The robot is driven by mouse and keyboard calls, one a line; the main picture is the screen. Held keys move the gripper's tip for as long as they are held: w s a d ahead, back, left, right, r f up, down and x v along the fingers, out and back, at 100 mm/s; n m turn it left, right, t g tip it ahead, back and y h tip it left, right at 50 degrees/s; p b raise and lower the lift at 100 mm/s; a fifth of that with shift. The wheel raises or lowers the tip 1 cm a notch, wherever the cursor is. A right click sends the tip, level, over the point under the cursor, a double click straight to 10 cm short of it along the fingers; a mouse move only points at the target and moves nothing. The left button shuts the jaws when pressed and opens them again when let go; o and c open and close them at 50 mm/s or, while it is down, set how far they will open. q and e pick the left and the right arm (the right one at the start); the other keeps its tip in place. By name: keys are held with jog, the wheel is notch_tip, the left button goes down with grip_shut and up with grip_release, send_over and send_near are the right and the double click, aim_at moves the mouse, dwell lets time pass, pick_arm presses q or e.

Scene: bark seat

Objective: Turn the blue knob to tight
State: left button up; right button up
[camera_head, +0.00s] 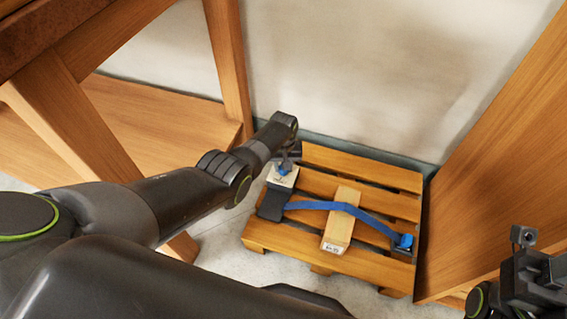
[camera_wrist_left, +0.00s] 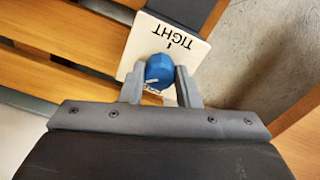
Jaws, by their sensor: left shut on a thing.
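The blue knob (camera_wrist_left: 159,70) sits on a white plate (camera_wrist_left: 133,62) with the word TIGHT and a short black mark, which reads upside down in the left wrist view. A pale line shows low on the knob, on the side away from TIGHT. My left gripper (camera_wrist_left: 158,84) has one finger on each side of the knob and is shut on it. In the head view the knob (camera_head: 284,170) is small, under my left gripper (camera_head: 287,156). My right gripper (camera_head: 535,280) is at the lower right, away from the knob; its fingers are not clear.
The plate is at the left end of a wooden pallet (camera_head: 318,184). A blue strap (camera_head: 310,205) runs over a cardboard box (camera_head: 340,222) to a blue fitting (camera_head: 405,241). Wooden furniture (camera_head: 500,190) stands at right and left; a wall is behind.

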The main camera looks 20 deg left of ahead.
pick_arm(q)
jog(key=m, duration=0.3)
jog(key=shift+m, duration=0.4)
jog(key=m, duration=0.3)
jog(key=shift+m+p, duration=0.3)
jog(key=shift+p, duration=0.1)
jog(key=m, duration=0.3)
jog(key=shift+m, duration=0.4)
jog(key=m, duration=0.3)
jog(key=shift+m, duration=0.3)
jog(key=m, duration=1)
jog(key=shift+w, duration=0.1)
jog(key=shift+m, duration=0.4)
jog(key=o, duration=1)
jog(key=shift+c, duration=0.2)
